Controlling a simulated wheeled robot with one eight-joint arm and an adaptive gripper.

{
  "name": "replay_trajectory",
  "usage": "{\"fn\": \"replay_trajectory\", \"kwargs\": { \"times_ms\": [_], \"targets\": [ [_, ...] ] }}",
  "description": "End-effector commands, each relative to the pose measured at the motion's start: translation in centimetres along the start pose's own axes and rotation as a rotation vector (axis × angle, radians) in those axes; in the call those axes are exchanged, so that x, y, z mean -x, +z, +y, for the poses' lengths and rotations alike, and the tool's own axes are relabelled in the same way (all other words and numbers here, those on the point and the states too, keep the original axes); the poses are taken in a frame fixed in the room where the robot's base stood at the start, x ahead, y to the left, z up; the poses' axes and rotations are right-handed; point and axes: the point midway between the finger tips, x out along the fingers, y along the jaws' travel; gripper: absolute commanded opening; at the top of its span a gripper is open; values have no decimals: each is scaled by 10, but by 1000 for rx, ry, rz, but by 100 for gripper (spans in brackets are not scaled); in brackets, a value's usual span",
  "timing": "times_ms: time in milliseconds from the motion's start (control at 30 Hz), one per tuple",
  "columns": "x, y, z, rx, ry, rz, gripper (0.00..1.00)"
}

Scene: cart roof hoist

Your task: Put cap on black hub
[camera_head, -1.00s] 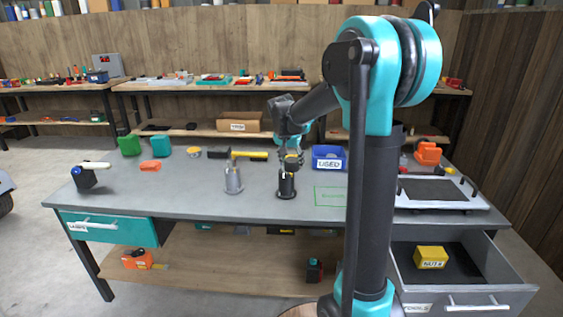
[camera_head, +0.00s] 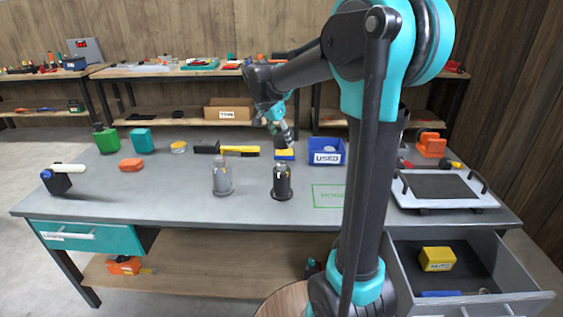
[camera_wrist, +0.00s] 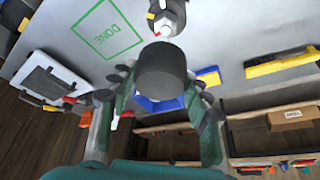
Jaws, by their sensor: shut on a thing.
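The black hub (camera_head: 282,183) stands upright on the grey bench, with a yellowish detail near its top. My gripper (camera_head: 284,137) is beyond and above it, shut on a dark round cap (camera_wrist: 162,72). In the wrist view the cap sits between the two fingers and is clear of the hub, which shows partly at the top edge (camera_wrist: 168,22). In the head view the cap is small and partly hidden by the fingers.
A grey hub (camera_head: 222,178) stands left of the black one. Behind are a hammer (camera_head: 238,150), a yellow-and-blue item (camera_head: 285,155) and the blue USED bin (camera_head: 327,151). A green-outlined area (camera_head: 328,196) is bare. An open drawer (camera_head: 470,270) sticks out at right.

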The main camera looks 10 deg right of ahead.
Motion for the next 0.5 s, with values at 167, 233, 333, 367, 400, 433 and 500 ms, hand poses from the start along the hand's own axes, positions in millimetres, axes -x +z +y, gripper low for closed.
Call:
{"fn": "replay_trajectory", "kwargs": {
  "times_ms": [167, 233, 333, 367, 400, 433, 500],
  "targets": [
    [-37, 15, 0, 0, 0, 0, 24],
    [-46, 19, 0, 0, 0, 0, 24],
    [-53, 22, 0, 0, 0, 0, 24],
    [-55, 22, 0, 0, 0, 0, 24],
    [-57, 23, 0, 1, 0, 0, 24],
    [-59, 24, -1, 1, 0, 0, 24],
    [-68, 28, 0, 1, 0, 0, 24]
  ]
}}
